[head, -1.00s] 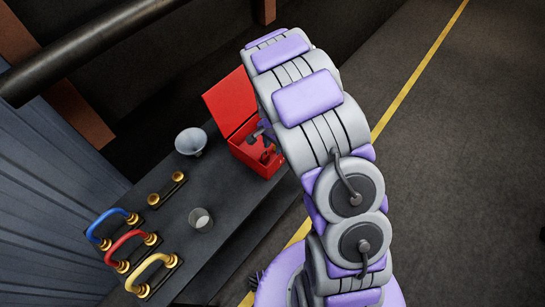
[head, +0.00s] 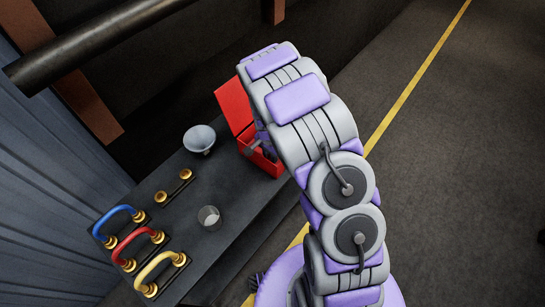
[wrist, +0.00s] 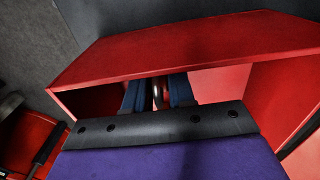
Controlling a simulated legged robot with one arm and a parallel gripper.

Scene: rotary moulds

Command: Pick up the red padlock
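A red box (head: 262,164) with its lid raised stands at the far right end of the dark bench. My gripper (head: 252,146) reaches into its opening. In the wrist view, my gripper's two dark blue fingers (wrist: 159,96) are apart inside the box (wrist: 190,50). A thin metallic loop (wrist: 158,94), which looks like a padlock shackle, stands between them with small gaps visible on each side. The padlock's body is hidden behind my gripper's palm, and the padlock cannot be made out in the head view.
On the bench (head: 180,225) are a grey funnel-like bowl (head: 199,139), a small clear cup (head: 209,217), and blue (head: 117,212), red (head: 134,238) and yellow (head: 156,264) handles on brass mounts. A bare brass pair (head: 172,186) lies nearby. A dark pipe (head: 90,45) crosses the upper left.

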